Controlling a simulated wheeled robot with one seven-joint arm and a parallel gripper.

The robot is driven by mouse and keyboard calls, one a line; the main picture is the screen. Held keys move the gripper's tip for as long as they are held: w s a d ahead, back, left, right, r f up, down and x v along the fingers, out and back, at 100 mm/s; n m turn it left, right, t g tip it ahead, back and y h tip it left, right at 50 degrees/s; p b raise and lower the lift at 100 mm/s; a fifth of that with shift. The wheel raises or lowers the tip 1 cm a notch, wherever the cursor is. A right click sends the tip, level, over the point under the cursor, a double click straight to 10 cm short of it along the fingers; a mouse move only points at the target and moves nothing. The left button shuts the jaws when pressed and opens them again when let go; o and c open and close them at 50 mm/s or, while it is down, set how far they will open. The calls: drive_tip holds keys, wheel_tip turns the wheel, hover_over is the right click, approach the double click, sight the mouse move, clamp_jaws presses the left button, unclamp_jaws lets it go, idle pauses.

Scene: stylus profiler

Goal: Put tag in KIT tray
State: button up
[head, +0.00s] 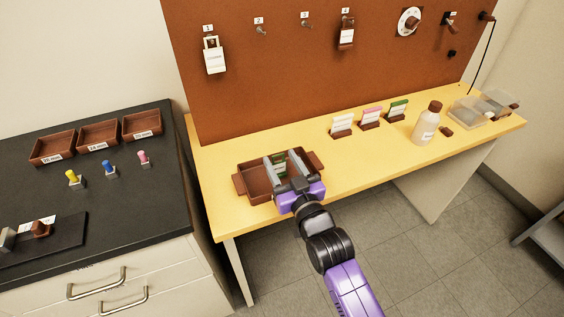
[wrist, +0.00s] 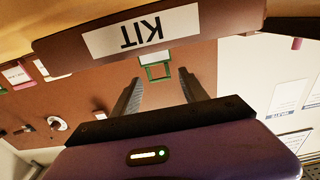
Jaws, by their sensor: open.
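The KIT tray is a brown open box with side handles (head: 240,184) near the front left of the yellow bench. Its white KIT label appears upside down on the brown wall (wrist: 66,50) in the wrist view. A green-edged tag with a white part (head: 279,160) shows inside the tray's outline, between my fingers; it also appears in the wrist view (wrist: 158,72). My gripper (head: 283,166) is over the tray with its jaws apart, a finger on each side of the tag. I cannot tell whether the tag rests on the tray floor.
White, pink and green cards in stands (head: 370,118), a bottle (head: 426,124) and clear bins (head: 478,108) stand on the right of the bench. A brown pegboard (head: 270,85) rises behind. A black counter (head: 140,215) is left. The bench middle is clear.

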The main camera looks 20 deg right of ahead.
drive_tip(key=s, duration=1.2)
drive_tip(key=shift+b, duration=0.4)
drive_tip(key=shift+f, duration=0.1)
drive_tip(key=s+g, duration=0.3)
drive_tip(key=s, duration=2.9)
drive_tip(key=shift+g, duration=0.3)
